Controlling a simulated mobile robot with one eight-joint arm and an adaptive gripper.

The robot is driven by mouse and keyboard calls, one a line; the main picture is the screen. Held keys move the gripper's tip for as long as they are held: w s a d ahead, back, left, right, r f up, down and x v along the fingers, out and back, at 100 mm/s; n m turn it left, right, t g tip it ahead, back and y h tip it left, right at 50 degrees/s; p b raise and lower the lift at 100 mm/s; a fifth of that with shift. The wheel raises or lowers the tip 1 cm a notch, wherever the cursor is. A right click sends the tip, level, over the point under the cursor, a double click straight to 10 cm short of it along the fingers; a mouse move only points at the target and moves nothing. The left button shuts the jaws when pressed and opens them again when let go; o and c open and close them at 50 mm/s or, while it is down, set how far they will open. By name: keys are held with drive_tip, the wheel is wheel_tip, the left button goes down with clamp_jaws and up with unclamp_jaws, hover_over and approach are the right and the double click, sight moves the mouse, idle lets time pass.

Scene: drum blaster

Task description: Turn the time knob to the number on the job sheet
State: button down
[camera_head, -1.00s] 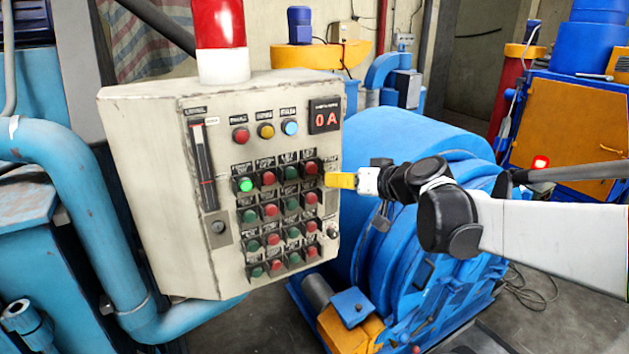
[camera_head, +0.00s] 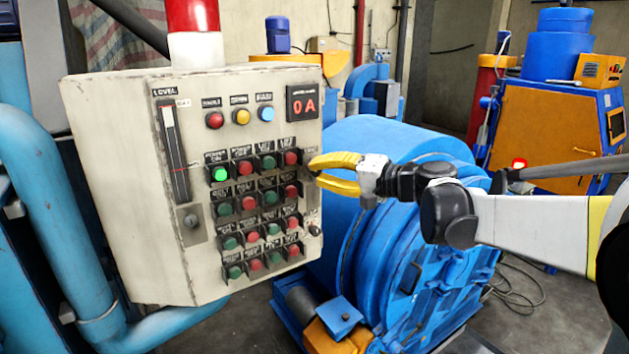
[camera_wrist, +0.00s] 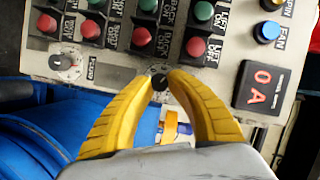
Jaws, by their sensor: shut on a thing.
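The grey control panel (camera_head: 125,190) fills the left of the head view. In the wrist view, my gripper (camera_wrist: 160,82) has its two curved yellow fingers around a small black knob (camera_wrist: 160,81) near the panel's edge, with a tip on either side. In the head view, my gripper (camera_head: 312,172) is at the panel's right edge and hides that knob. A second knob (camera_wrist: 67,62) on a white dial shows in the wrist view, and lower on the panel in the head view (camera_head: 315,231). I cannot read the knobs' labels or settings. No job sheet is recognizable.
Several red and green buttons (camera_head: 268,162) sit just left of my gripper. A red display (camera_head: 303,103) reads 0 A above them. A blue drum machine (camera_head: 390,215) stands close behind and below my arm.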

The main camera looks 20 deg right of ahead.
drive_tip(key=shift+m+y+b, duration=0.3)
drive_tip(key=shift+m+b, duration=0.3)
drive_tip(key=shift+m, duration=0.3)
drive_tip(key=shift+t, duration=0.3)
drive_tip(key=c, duration=1.2)
unclamp_jaws()
drive_tip(key=shift+w, duration=0.1)
drive_tip(key=v, duration=1.2)
drive_tip(key=shift+d, duration=0.1)
